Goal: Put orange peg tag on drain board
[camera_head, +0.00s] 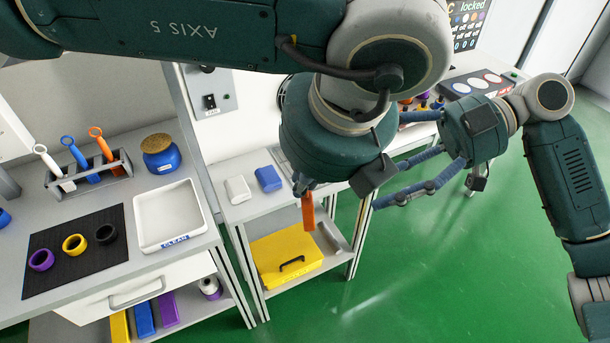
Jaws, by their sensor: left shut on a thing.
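My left gripper (306,188) is shut on the orange peg tag (308,212), which hangs down in front of the trolley with the yellow box. The dark wrist hides most of the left fingers. My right gripper (388,160) has its blue fingers spread apart, with nothing visible between them; the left wrist hides part of the upper finger. No surface is clearly labelled as the drain board. A black ribbed mat (75,273) and a white tray (168,243) marked CLEAN lie on the left bench, away from the tag.
The mat bears purple, yellow and black rings (106,233). A rack (90,177) of handled tools and a blue jar (160,158) stand behind. White and blue blocks (268,179) lie on the trolley top. A yellow box (287,257) sits lower. Green floor is clear at right.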

